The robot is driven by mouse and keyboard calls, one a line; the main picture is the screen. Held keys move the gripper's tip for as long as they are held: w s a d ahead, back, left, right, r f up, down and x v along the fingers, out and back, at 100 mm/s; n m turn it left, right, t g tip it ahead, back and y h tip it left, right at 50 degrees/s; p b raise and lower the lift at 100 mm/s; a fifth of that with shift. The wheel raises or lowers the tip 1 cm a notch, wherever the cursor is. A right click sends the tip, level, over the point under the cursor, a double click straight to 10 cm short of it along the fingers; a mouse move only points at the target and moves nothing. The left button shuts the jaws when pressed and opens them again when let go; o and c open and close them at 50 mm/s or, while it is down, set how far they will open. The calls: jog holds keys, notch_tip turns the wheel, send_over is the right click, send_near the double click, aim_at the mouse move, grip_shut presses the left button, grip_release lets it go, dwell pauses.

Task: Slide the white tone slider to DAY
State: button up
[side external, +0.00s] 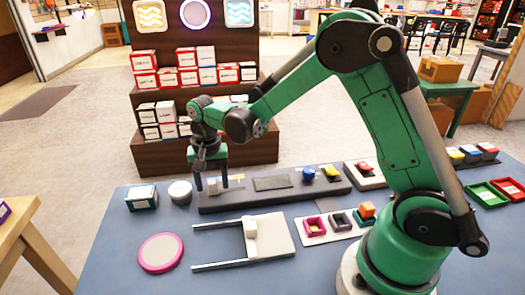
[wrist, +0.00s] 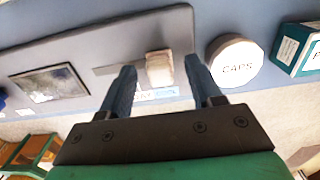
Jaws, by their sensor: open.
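The white tone slider (wrist: 160,68) is a small off-white block on the grey control panel (side external: 262,198). In the wrist view it stands between the two fingers of my gripper (wrist: 159,69), with a visible gap on each side. A pale label strip (wrist: 157,94) with small coloured print lies beside it; I cannot read DAY on it. In the side view my gripper (side external: 211,186) is open and pointing down at the panel's left end, where the fingers partly hide the slider. I cannot tell whether a finger touches it.
The panel also carries a dark screen (side external: 272,183), a blue knob (side external: 308,174) and a yellow part (side external: 332,171). A white CAPS jar (wrist: 235,62) and a teal-and-white box (side external: 141,198) stand close left of my gripper. A pronged white piece (side external: 270,236) lies in front.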

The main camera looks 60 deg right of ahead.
grip_shut()
dwell(1.3)
